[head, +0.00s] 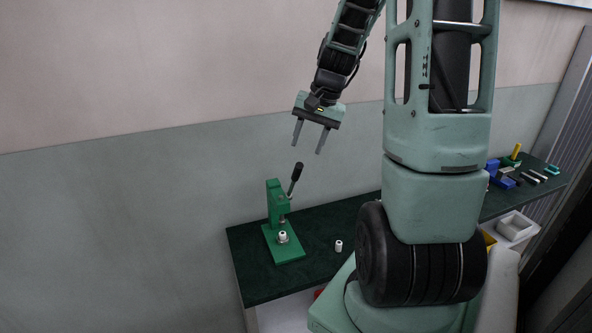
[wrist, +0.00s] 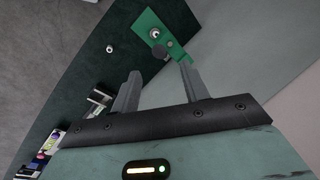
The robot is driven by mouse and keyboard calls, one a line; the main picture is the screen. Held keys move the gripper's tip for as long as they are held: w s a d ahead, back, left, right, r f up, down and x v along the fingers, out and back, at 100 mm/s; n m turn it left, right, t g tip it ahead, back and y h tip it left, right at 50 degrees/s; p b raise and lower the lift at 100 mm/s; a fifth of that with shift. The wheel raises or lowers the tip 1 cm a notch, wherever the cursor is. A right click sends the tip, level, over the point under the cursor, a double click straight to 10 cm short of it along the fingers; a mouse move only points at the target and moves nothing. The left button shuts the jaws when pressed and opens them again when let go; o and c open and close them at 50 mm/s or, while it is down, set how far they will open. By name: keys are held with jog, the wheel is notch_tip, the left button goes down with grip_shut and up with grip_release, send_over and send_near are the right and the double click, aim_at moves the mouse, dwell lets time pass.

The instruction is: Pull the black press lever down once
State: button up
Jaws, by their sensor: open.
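A green press (head: 278,222) stands at the left end of the dark green bench top. Its black lever (head: 296,174) points up and slightly to the right. A small white and metal part (head: 282,237) sits on the press base under the ram. My gripper (head: 309,143) is open and empty, pointing down, above the lever and apart from it. In the wrist view the press (wrist: 158,32) shows beyond my open fingers (wrist: 158,82). The lever's dark round end (wrist: 160,52) appears near the press column there.
A small white cylinder (head: 338,245) stands on the bench top (head: 262,288), right of the press. Blue, green and yellow items (head: 504,170) lie at the bench's far right, with a pale bin (head: 516,228) below. A wall rises behind the press.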

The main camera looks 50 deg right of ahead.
aim_at(296, 177)
jog(key=p+x, duration=0.1)
jog(key=x, duration=1)
jog(key=shift+f+p, duration=0.15)
jog(key=shift+p, duration=0.15)
grip_shut()
jog(key=c, duration=0.8)
grip_release()
grip_shut()
